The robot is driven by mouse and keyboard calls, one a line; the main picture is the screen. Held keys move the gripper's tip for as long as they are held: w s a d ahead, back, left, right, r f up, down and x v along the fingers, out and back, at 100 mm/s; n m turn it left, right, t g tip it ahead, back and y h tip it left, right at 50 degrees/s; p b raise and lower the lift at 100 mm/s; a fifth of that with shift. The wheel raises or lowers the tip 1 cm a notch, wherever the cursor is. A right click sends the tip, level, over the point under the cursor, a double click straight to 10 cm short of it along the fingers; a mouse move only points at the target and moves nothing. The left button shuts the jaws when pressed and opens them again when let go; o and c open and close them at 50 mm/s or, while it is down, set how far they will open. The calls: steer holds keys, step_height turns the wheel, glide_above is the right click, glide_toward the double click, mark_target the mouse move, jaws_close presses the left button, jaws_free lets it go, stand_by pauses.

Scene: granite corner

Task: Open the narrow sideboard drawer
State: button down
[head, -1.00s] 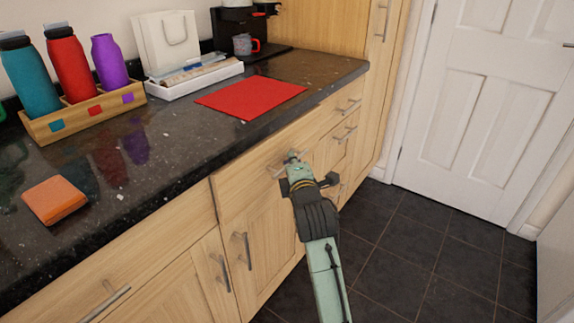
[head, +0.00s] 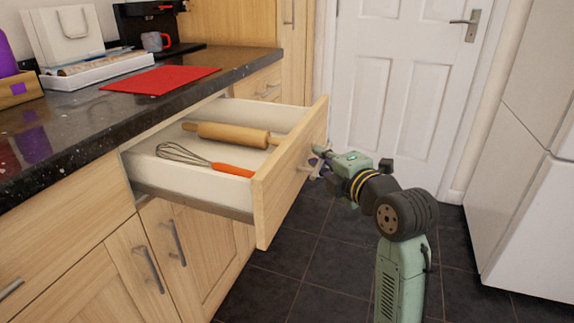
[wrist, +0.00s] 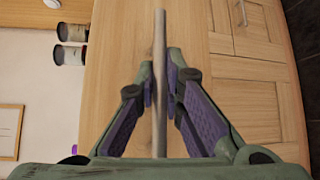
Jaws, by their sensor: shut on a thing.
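The narrow sideboard drawer (head: 283,185) stands pulled well out from under the dark granite worktop in the head view. Its wooden front also shows in the wrist view (wrist: 195,45). A wooden rolling pin (head: 232,134) and a whisk with an orange handle (head: 232,169) lie inside it. My gripper (head: 318,163) is at the outer face of the drawer front. In the wrist view its two purple-padded fingers (wrist: 160,95) are closed around the metal bar handle (wrist: 160,40), one on each side. The handle's far fixing is partly hidden.
A red mat (head: 160,79), a white tray (head: 97,70) and a coffee machine (head: 150,25) stand on the worktop. Closed cupboard doors (head: 175,245) are below the drawer. A white door (head: 395,80) and a white cabinet (head: 535,190) border the tiled floor (head: 330,245).

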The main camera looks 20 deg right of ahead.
steer(key=s+d+b, duration=0.3)
steer(key=s+d, duration=0.5)
steer(key=d, duration=0.3)
steer(key=shift+s+d+b, duration=0.25)
steer(key=shift+d+b, duration=0.1)
steer(key=c, duration=1.7)
jaws_free()
steer(key=v, duration=1.2)
steer(key=shift+a, duration=0.1)
steer(key=shift+s, duration=0.1)
